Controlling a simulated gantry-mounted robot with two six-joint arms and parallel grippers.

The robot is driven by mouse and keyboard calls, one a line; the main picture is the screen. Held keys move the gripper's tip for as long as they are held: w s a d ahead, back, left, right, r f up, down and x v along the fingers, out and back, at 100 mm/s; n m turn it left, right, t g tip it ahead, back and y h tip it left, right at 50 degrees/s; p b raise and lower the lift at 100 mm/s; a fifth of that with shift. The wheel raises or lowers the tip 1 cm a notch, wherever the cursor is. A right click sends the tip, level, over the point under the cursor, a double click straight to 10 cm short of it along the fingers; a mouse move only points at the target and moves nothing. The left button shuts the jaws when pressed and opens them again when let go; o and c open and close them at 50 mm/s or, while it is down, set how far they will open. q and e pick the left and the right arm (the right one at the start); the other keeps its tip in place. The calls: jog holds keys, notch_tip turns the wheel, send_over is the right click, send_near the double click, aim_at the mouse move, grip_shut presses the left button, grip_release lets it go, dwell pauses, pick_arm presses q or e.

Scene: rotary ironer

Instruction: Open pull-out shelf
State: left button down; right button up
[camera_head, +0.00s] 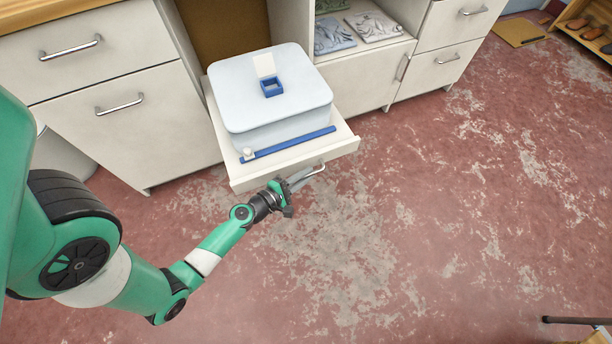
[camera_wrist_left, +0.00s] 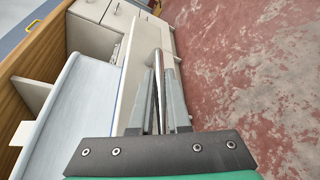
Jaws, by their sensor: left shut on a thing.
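The pull-out shelf (camera_head: 345,142) is a white board that sticks out from the cabinet, with a pale blue rotary ironer (camera_head: 272,95) on it. A metal handle (camera_head: 312,172) sits on the shelf's front face. My left gripper (camera_head: 298,181) is at this handle and shut on it. In the left wrist view the handle (camera_wrist_left: 158,75) runs between the two fingers of the gripper (camera_wrist_left: 160,100). The ironer (camera_wrist_left: 75,115) shows at the left there. My right gripper is in neither view.
White drawers with metal handles (camera_head: 118,105) stand left of the shelf, and more drawers (camera_head: 440,62) stand to its right. Folded cloths (camera_head: 372,25) lie in an open compartment. The red, worn floor (camera_head: 420,220) in front is clear.

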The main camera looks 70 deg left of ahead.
pick_arm(q)
jog(key=shift+a, duration=0.1)
jog(key=c, duration=0.9)
grip_release()
jog(key=shift+v, duration=5.85)
